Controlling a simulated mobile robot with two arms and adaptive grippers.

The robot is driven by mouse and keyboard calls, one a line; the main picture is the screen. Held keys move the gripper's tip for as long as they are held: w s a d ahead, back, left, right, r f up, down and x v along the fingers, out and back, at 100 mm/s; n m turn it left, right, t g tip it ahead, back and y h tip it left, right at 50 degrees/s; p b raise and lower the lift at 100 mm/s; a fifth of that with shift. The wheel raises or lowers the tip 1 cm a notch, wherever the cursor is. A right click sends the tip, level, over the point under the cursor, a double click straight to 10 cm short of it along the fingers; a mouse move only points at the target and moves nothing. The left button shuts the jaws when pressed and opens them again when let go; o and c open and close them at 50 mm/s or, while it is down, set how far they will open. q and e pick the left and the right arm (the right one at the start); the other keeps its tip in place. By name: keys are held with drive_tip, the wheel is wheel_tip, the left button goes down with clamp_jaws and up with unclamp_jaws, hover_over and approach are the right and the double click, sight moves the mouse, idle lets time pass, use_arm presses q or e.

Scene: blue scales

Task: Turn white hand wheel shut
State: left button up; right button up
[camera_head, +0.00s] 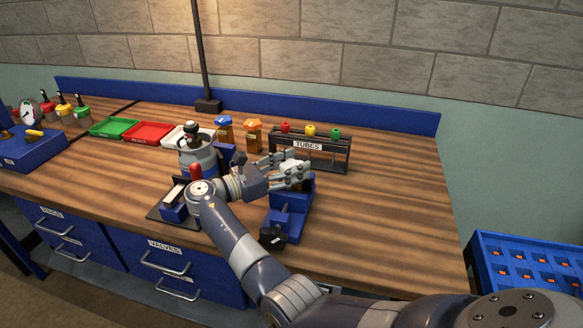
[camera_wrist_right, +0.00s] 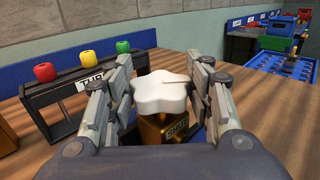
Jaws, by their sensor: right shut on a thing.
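The white hand wheel (camera_wrist_right: 160,92) is a lobed knob on top of a brass valve body (camera_wrist_right: 172,133), seen in the right wrist view. A label on the brass body is partly readable. My right gripper (camera_wrist_right: 162,88) has its two fingers on either side of the white wheel and is shut on it. In the head view my right gripper (camera_head: 290,170) reaches over the blue vise-like holder (camera_head: 290,208) on the bench. My left gripper does not show in either view.
Just behind stands a black rack (camera_head: 318,150) labelled TUBES with red, yellow and green tops. Orange-topped (camera_head: 252,135) and blue-topped (camera_head: 225,129) items, a grey canister (camera_head: 198,157), and green (camera_head: 113,127), red (camera_head: 148,133) and white trays stand farther left. The bench's right side is clear.

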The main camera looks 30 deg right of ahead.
drive_tip(key=o, duration=1.1)
drive_tip(key=shift+d, duration=0.1)
wheel_tip(320, 180, up, 10)
drive_tip(key=shift+f, duration=0.1)
